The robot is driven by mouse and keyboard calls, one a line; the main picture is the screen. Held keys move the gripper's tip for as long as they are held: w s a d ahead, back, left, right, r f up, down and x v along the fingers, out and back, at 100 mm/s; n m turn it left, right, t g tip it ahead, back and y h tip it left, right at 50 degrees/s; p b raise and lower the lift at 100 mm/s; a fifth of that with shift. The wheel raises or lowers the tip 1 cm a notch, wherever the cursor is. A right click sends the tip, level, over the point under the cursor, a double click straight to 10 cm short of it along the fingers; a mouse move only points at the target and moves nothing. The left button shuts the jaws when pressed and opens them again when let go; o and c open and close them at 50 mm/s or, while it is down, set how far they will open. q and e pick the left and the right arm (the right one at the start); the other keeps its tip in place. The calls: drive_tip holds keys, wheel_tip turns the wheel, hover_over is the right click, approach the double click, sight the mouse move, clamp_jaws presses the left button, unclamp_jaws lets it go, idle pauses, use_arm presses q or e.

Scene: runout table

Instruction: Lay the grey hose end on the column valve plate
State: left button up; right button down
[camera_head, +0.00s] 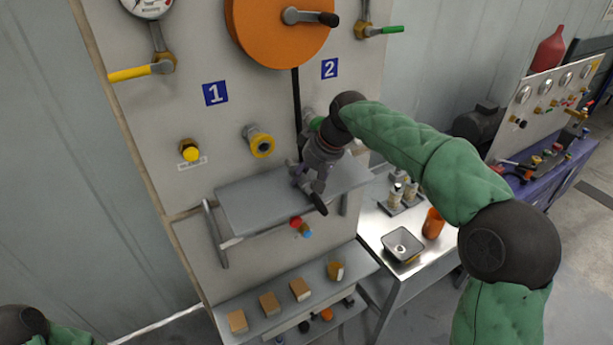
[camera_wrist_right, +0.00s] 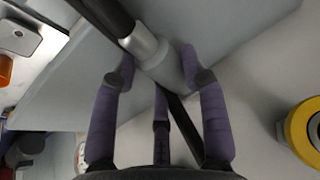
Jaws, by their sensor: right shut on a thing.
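My right gripper (camera_head: 312,176) is in front of the panel, just above a grey plate-like shelf (camera_head: 255,205). In the right wrist view its purple fingers (camera_wrist_right: 158,64) are closed around a silver-grey hose end (camera_wrist_right: 150,48). The black hose end part (camera_head: 318,203) sticks out below the gripper in the head view. The shelf (camera_wrist_right: 65,85) lies behind the held piece; I cannot tell whether they touch. No label marks a column valve plate, and I take it to be this shelf. My left gripper is out of view.
An orange reel (camera_head: 275,28) with a black hose (camera_head: 296,100) is above. A yellow-ringed fitting (camera_head: 260,143) and a yellow-capped one (camera_head: 189,150) stick out over the shelf. A lower ledge (camera_head: 285,320) holds several blocks. A metal table (camera_head: 375,222) with a tray is right.

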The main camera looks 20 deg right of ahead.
drive_tip(key=c, duration=0.6)
unclamp_jaws()
drive_tip(key=shift+f, duration=0.1)
drive_tip(key=v, duration=1.2)
drive_tip(key=shift+d, duration=0.1)
